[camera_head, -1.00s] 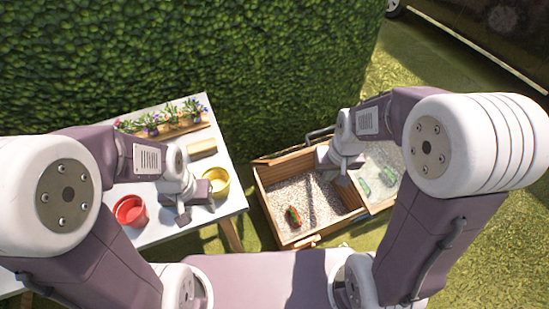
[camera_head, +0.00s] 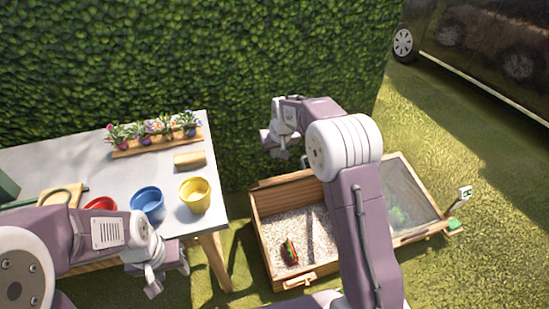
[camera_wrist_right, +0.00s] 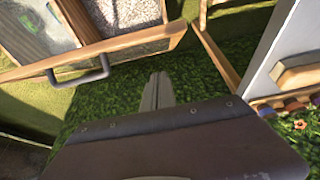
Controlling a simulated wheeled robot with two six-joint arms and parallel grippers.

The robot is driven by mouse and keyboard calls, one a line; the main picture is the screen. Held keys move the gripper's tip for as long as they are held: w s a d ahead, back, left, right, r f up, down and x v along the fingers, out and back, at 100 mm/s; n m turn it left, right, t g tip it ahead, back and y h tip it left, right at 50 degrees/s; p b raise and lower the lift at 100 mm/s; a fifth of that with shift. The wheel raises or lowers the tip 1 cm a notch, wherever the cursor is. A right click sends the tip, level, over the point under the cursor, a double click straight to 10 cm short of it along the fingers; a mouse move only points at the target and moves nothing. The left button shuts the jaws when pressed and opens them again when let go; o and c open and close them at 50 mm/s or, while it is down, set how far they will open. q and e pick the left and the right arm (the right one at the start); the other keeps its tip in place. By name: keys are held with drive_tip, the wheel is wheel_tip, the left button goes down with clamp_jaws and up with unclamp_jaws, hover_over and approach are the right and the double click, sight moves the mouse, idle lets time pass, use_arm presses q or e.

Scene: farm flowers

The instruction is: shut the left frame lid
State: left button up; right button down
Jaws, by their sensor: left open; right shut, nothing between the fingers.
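The wooden frame box (camera_head: 262,240) stands on the grass. Its left compartment is uncovered and shows pale gravel (camera_head: 316,232). The left lid (camera_head: 283,181) stands raised at the back, near the hedge, and is seen almost edge-on. In the right wrist view its wooden edge bar (camera_wrist_right: 140,44) carries a dark handle (camera_wrist_right: 82,78). My right gripper (camera_head: 272,143) is up by the hedge behind the box. Its fingers (camera_wrist_right: 157,90) are shut and empty, apart from the bar. My left gripper (camera_head: 168,275) is open and empty, low in front of the table.
The right compartment has a glazed lid (camera_head: 405,195), partly hidden by my right arm. A red and green object (camera_head: 291,252) lies on the gravel. The table (camera_head: 75,160) at left holds a yellow pot (camera_head: 194,195), a blue pot (camera_head: 148,203) and flowers (camera_head: 150,130). The hedge (camera_head: 200,60) closes the back.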

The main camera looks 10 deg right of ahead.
wheel_tip(320, 180, down, 8)
drive_tip(key=shift+w+f+b, duration=0.1)
drive_tip(key=shift+b, duration=0.85)
drive_tip(key=shift+s+f, duration=0.1)
drive_tip(key=shift+s, duration=0.3)
drive_tip(key=shift+f, duration=0.1)
